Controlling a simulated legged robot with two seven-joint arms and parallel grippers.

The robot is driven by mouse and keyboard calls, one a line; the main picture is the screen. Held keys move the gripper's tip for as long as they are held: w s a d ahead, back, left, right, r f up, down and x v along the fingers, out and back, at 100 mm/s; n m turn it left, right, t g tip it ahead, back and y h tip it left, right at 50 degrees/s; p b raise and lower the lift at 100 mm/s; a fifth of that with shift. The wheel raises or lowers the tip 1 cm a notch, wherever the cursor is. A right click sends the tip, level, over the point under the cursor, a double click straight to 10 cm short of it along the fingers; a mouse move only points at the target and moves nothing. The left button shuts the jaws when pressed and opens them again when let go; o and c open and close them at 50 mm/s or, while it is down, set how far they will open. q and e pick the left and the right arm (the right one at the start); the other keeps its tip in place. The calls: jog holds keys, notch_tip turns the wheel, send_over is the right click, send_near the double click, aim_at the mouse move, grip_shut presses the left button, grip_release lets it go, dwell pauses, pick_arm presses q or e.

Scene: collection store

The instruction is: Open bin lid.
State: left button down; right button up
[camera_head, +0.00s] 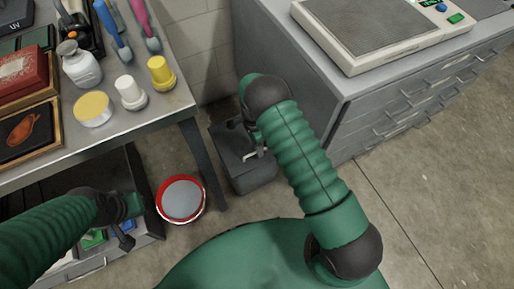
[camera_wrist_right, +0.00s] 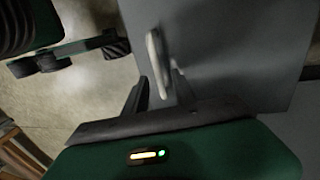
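A grey box-shaped bin (camera_head: 247,178) stands on the floor between the workbench and the drawer cabinet, its lid closed as far as I can see. A pale bar handle (camera_head: 253,154) shows on it. In the right wrist view the handle (camera_wrist_right: 154,60) stands out from a flat grey face (camera_wrist_right: 225,50). My right gripper (camera_wrist_right: 160,92) is open, with one finger on each side of the handle's near end and small gaps showing. In the head view my right arm partly covers the bin. My left gripper (camera_head: 124,226) is by the bench's lower shelf, its finger opening unclear.
A red-rimmed round bucket (camera_head: 181,200) stands on the floor left of the bin. The workbench (camera_head: 165,118) holds bottles, brushes and framed pieces. The drawer cabinet (camera_head: 300,90) carries a scale-like device (camera_head: 385,30). Floor at the lower right is clear.

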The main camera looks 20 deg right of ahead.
jog(key=shift+d, duration=0.2)
jog(key=shift+c, duration=0.2)
jog(key=shift+a, duration=0.3)
grip_shut()
jog(key=shift+w+d+r, duration=0.1)
jog(key=shift+d, duration=0.05)
dwell(0.6)
